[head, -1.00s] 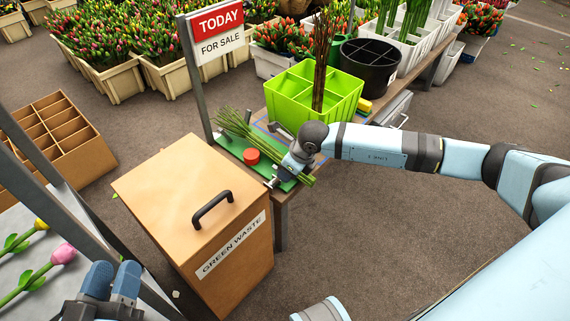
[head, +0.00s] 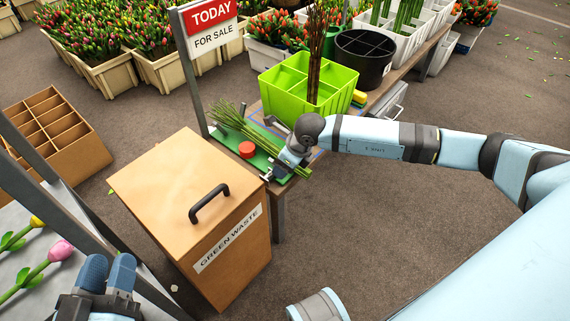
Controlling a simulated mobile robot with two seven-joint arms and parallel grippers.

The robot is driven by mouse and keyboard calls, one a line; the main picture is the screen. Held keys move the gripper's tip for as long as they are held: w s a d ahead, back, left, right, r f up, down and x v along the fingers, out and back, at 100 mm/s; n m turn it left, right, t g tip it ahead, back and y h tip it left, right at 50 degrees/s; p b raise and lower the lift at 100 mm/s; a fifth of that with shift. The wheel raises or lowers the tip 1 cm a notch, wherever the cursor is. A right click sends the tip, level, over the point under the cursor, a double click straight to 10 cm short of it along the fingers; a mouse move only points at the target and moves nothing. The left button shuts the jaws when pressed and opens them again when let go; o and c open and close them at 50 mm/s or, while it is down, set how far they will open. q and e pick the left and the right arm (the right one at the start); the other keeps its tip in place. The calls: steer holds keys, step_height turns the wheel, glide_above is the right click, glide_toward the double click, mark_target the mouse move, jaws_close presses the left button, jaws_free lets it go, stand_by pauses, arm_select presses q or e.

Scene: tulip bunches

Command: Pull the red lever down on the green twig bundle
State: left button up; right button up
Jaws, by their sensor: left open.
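The green twig bundle (head: 229,117) lies slantwise across a green board (head: 262,161) on the wooden bench. A round red piece (head: 247,150), perhaps the lever's knob, sits on the board beside the stems. My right gripper (head: 277,172) is low over the board's near right end, at the cut ends of the stems. Its wrist hides part of the bundle, and I cannot see whether its fingers hold anything. My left gripper (head: 108,274) is at the bottom left, with blue fingers apart and empty, far from the board.
A brown GREEN WASTE box (head: 160,175) with a black handle stands before the bench. A lime-green divided crate (head: 285,96) with brown twigs and a black bucket (head: 364,62) stand behind the board. A sign post (head: 194,85) rises at its left.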

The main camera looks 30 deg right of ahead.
arm_select(q)
steer(key=shift+s+a+r+n+t+y+p, duration=0.15)
steer(key=shift+a+r+t+p, duration=0.1)
steer(key=shift+r+p, duration=0.5)
steer(key=shift+a+r+n+t+y+p, duration=0.15)
steer(key=shift+a+r+t+p, duration=0.2)
steer(key=shift+p, duration=0.7)
arm_select(e)
steer(key=v, duration=1.3)
arm_select(q)
steer(key=shift+d, duration=0.2)
arm_select(e)
steer(key=shift+s, duration=0.1)
arm_select(q)
steer(key=shift+r, duration=0.1)
arm_select(e)
steer(key=shift+a, duration=0.15)
